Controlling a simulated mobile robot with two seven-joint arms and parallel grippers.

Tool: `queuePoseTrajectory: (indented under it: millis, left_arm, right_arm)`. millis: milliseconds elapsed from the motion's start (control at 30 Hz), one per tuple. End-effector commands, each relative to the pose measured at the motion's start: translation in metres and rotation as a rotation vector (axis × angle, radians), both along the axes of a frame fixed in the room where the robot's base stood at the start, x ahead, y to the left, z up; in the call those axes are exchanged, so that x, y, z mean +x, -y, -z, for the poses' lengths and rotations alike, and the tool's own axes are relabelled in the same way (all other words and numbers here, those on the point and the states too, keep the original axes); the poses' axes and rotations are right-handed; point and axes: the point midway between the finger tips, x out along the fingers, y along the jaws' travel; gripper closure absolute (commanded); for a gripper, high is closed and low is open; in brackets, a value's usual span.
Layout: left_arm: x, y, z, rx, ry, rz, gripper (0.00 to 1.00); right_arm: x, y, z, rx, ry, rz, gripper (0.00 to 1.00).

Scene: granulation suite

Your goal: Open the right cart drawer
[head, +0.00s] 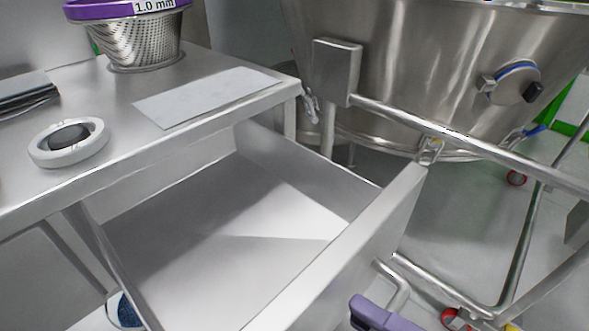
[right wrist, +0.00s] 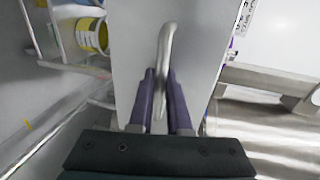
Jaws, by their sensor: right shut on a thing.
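The right cart drawer (head: 362,232) is pulled well out from under the steel cart top (head: 190,138); its inside is visible and looks empty. Its bar handle (head: 397,289) is on the outer side of the drawer front. My right gripper (head: 372,312) shows partly at the bottom edge of the head view, beside the front's lower part. In the right wrist view its purple fingers are shut around the handle (right wrist: 166,42), with the drawer front (right wrist: 195,60) behind. My left gripper is not in view.
On the cart top are a perforated sieve basket (head: 137,45) with a purple rim, a grey plate (head: 205,95) and a white ring-shaped part (head: 48,147). A large steel vessel (head: 420,70) and its tubular frame (head: 470,150) stand close beyond the drawer's right side.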

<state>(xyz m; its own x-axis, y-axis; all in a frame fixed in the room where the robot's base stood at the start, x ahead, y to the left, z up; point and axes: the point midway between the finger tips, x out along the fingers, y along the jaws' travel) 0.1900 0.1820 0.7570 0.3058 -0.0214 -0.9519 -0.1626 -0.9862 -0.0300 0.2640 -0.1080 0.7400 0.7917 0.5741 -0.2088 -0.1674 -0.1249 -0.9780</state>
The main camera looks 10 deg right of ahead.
Motion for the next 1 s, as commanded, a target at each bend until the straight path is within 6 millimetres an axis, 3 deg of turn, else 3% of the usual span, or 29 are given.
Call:
queuePoseTrajectory:
  millis: [200,633,667,700,900,1000]
  left_arm:
    - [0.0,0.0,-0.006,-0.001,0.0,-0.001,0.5]
    - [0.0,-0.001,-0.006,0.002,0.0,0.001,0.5]
    - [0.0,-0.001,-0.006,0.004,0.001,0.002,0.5]
    - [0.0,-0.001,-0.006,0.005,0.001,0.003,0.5]
    - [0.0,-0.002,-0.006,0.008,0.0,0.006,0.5]
    - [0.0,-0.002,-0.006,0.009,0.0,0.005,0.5]
  right_arm:
    - [-0.018,0.013,-0.001,0.0,0.001,-0.001,1.0]
    - [-0.021,0.015,0.0,0.002,0.002,-0.001,1.0]
    - [-0.021,0.015,0.0,0.002,0.002,-0.001,0.81]
    - [-0.021,0.015,0.0,0.002,0.002,-0.001,0.76]
    - [-0.021,0.015,0.0,0.001,0.001,-0.001,0.55]
    - [-0.021,0.015,0.0,0.001,0.001,-0.001,0.55]
